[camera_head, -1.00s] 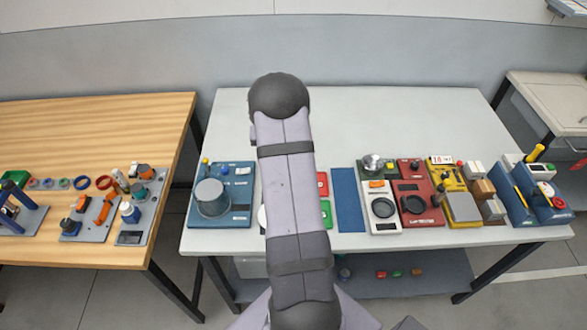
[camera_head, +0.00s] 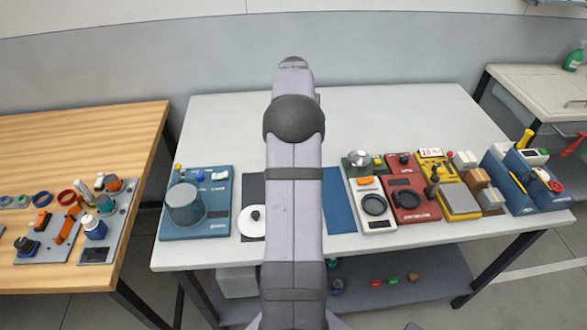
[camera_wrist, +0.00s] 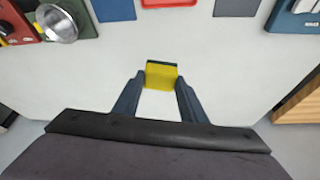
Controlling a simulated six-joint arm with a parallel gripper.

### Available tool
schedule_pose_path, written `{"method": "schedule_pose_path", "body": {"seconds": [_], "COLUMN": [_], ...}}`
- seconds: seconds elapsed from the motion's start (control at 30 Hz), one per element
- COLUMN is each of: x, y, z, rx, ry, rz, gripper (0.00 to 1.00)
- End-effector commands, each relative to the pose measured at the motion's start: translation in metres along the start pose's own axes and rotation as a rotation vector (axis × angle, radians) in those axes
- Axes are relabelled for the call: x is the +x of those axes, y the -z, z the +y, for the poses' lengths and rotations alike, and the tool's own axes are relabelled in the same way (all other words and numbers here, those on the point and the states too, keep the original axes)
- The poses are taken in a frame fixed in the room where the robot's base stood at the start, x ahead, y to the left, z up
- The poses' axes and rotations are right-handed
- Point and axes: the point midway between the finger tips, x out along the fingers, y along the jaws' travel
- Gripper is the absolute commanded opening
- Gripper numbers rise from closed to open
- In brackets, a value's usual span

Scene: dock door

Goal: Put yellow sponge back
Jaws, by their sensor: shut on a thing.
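The yellow sponge (camera_wrist: 161,76) shows in the wrist view between my fingertips, with a dark strip along its far edge. My gripper (camera_wrist: 160,84) is shut on it, one dark finger on each side. Bare white tabletop shows around and beyond the sponge; I cannot tell how high it is held. In the head view my arm covers the middle of the white table (camera_head: 390,115), and both gripper and sponge are hidden.
A blue unit with a grey drum (camera_head: 185,205) stands left of my arm. A blue mat (camera_head: 339,200), a white unit (camera_head: 374,205), a red unit (camera_head: 412,200) and a yellow scale (camera_head: 460,200) line the front right. The table's back is clear. A wooden table (camera_head: 80,130) stands left.

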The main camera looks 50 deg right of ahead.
Motion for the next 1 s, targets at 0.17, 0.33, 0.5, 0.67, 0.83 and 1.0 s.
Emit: {"method": "schedule_pose_path", "body": {"seconds": [0.17,0.33,0.5,0.67,0.83,1.0], "x": [-0.004,-0.003,-0.003,-0.001,0.014,0.038], "y": [-0.013,-0.024,-0.027,-0.028,-0.035,-0.045], "z": [-0.006,-0.007,-0.006,-0.007,-0.007,-0.007], "rx": [-0.078,-0.14,-0.18,-0.189,-0.188,-0.188], "ry": [0.033,0.058,0.075,0.079,0.079,0.078], "rz": [-0.004,-0.002,-0.002,-0.003,-0.006,-0.007], "gripper": [0.17,0.17,0.17,0.17,0.17,0.17]}}
